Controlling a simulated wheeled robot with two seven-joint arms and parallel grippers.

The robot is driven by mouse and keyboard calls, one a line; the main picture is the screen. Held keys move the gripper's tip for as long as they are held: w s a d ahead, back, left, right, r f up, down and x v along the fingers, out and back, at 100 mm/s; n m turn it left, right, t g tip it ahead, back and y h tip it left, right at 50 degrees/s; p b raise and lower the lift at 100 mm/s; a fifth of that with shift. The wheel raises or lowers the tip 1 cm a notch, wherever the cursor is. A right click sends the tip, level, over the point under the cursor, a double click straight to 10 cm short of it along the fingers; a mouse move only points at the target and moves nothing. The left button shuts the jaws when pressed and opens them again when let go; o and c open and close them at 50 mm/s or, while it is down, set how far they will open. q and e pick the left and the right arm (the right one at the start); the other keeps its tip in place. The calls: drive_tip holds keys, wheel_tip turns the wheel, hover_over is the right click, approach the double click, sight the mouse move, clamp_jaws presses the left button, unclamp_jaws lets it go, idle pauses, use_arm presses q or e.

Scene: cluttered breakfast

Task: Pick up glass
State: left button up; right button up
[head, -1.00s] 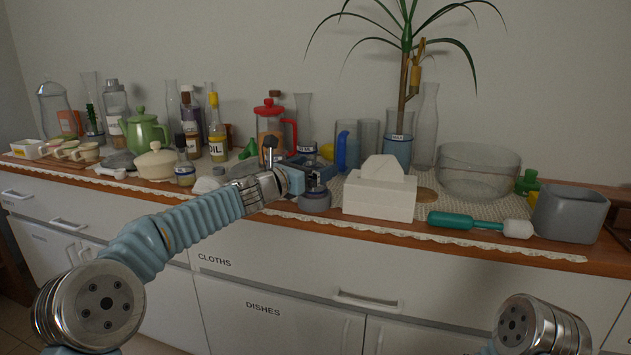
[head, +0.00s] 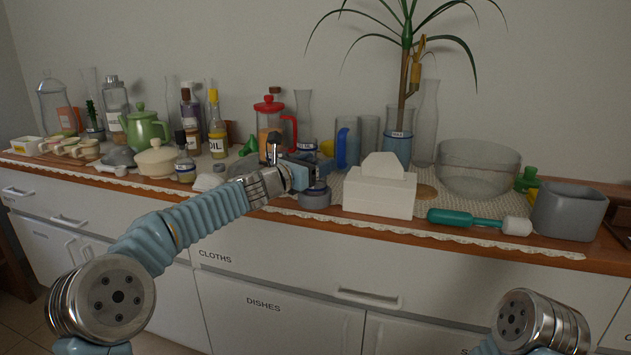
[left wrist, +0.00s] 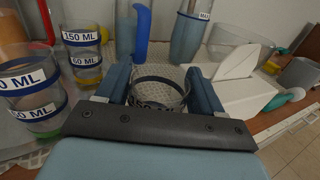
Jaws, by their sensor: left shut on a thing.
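The glass (left wrist: 160,93) is a clear, round vessel with a dark blue band and a partly readable ML label. In the left wrist view it sits between the two blue fingers of my left gripper (left wrist: 160,88), which is shut on it. In the head view my left gripper (head: 312,171) is over the front middle of the counter, just left of the white tissue box. I cannot tell whether the glass touches the counter. My right gripper is out of view.
The tissue box (head: 381,190) stands close on the right. A blue-handled pitcher (head: 347,148), the plant vase (head: 398,150) and a red-lidded press (head: 270,122) stand behind. Labelled glasses (left wrist: 82,58) stand on the left in the wrist view. A grey round item (head: 315,199) is below the gripper.

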use_arm(q)
drive_tip(key=shift+r, duration=0.1)
drive_tip(key=s+r+p, duration=0.1)
drive_tip(key=s+r, duration=1.2)
drive_tip(key=s, duration=0.1)
drive_tip(key=shift+d+p, duration=0.25)
drive_tip(key=shift+p, duration=0.1)
